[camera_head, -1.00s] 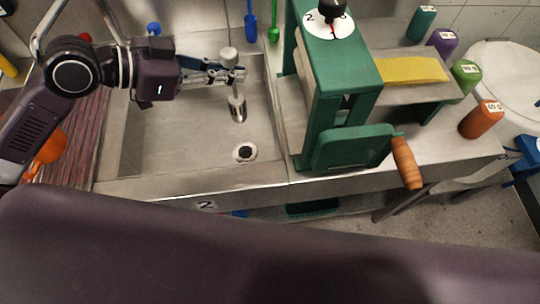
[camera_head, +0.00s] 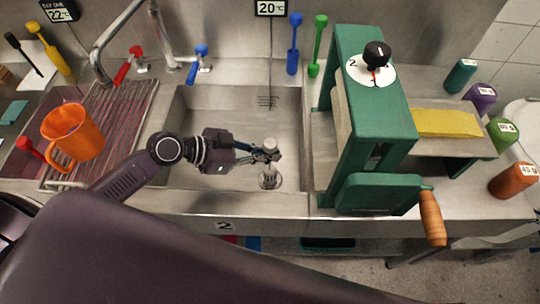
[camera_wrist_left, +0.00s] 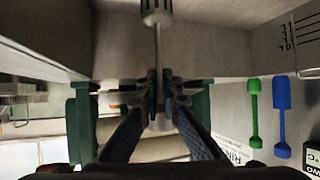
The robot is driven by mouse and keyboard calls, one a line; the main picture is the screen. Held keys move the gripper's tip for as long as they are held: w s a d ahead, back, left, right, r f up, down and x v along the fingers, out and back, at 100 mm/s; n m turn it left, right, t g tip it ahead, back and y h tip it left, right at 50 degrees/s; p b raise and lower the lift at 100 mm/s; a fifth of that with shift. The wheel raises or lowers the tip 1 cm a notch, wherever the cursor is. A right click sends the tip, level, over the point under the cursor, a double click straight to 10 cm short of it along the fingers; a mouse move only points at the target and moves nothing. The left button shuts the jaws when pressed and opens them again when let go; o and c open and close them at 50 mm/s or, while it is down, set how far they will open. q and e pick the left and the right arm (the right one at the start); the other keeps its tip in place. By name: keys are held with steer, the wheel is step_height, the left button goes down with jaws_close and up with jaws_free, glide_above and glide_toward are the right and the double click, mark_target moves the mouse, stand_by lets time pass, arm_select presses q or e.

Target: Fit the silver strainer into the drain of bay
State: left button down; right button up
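The silver strainer has a pale knob (camera_head: 270,144), a thin stem and a slotted basket. My left gripper (camera_head: 272,156) is shut on its stem just below the knob, over the sink. In the head view the strainer is roughly upright, and its lower end overlaps the drain (camera_head: 268,181) in the sink floor. I cannot tell from there whether the basket is above the drain or in it. In the left wrist view the fingers (camera_wrist_left: 159,92) close on the stem, and the basket (camera_wrist_left: 157,12) is cut by the top edge; the drain does not show there. My right gripper is out of view.
The steel sink marked 2 (camera_head: 224,226) has walls around the gripper. A green press (camera_head: 372,120) with a wooden handle (camera_head: 432,218) stands to the right. An orange jug (camera_head: 72,134) is on the ribbed drainboard at left.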

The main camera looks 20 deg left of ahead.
arm_select(q)
steer(key=shift+d+f, duration=0.1)
steer(key=shift+f, duration=0.75)
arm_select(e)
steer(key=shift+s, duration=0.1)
arm_select(q)
steer(key=shift+f, duration=0.15)
steer(key=c, duration=2.2)
jaws_free()
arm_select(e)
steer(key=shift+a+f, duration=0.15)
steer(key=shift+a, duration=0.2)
arm_select(q)
steer(key=shift+o, duration=0.2)
